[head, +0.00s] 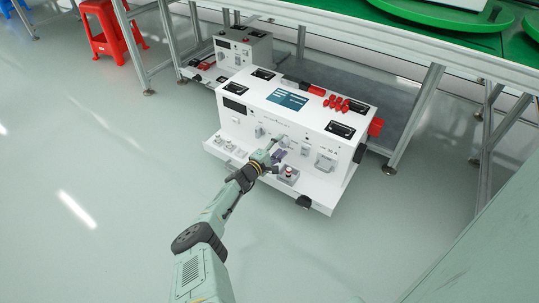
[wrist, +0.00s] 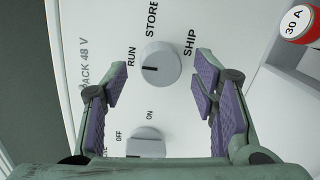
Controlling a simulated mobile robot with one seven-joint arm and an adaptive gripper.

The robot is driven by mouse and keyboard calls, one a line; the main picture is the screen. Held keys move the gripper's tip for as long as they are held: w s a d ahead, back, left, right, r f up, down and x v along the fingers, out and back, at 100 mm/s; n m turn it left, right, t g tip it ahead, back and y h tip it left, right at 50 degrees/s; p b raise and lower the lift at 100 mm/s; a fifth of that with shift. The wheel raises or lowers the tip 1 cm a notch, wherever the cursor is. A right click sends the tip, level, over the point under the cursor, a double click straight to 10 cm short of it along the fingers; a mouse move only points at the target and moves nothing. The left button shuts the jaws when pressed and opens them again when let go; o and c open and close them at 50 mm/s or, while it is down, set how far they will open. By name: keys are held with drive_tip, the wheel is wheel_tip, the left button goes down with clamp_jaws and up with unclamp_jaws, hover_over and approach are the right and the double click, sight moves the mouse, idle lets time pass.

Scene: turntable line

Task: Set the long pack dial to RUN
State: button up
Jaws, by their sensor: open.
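The white long pack (head: 307,111) stands on the floor under the table in the head view. The wrist view shows its front panel close up, marked PACK 48 V. The round grey dial (wrist: 165,73) has RUN, STORE and SHIP printed around it. Its dark pointer line points left in the wrist view, with RUN the closest label. My gripper (wrist: 161,82) is open, its purple pads on either side of the dial with visible gaps. In the head view my gripper (head: 273,154) is at the pack's front; I cannot make out the dial there.
A grey switch (wrist: 146,143) marked ON and OFF is close to the dial. A smaller grey unit (head: 243,47) stands behind left. A table leg (head: 414,118) is at right. Open floor lies left.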

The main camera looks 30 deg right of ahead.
drive_tip(key=v, duration=1.1)
drive_tip(key=shift+a, duration=0.2)
